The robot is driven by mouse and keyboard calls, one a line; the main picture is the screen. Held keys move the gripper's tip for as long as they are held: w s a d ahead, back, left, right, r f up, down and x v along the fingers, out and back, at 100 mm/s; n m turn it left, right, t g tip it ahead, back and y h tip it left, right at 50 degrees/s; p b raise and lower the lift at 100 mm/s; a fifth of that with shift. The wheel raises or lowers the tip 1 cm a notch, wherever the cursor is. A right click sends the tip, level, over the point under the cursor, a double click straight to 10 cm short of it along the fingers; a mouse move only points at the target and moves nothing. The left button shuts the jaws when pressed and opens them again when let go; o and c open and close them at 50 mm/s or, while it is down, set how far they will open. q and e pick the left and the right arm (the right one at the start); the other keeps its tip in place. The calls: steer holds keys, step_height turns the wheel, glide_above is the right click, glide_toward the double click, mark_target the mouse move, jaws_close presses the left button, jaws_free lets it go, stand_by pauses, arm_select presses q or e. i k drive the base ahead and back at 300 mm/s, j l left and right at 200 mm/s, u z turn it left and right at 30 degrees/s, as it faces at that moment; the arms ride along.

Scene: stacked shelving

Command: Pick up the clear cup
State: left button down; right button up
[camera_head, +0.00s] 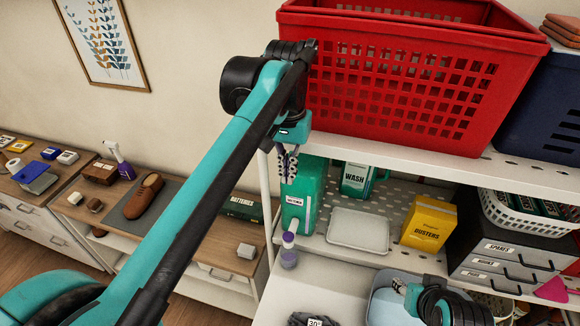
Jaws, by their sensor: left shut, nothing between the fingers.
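I cannot make out a clear cup for certain in the head view. My left gripper (287,168) points down in front of the upper shelf's left edge, shut and empty, in front of a green container (304,190).
A red basket (400,95) fills the upper shelf beside my left arm. A side bench (185,215) stands left.

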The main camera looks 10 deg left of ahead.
mark_target(289, 257)
steer(key=k, duration=1)
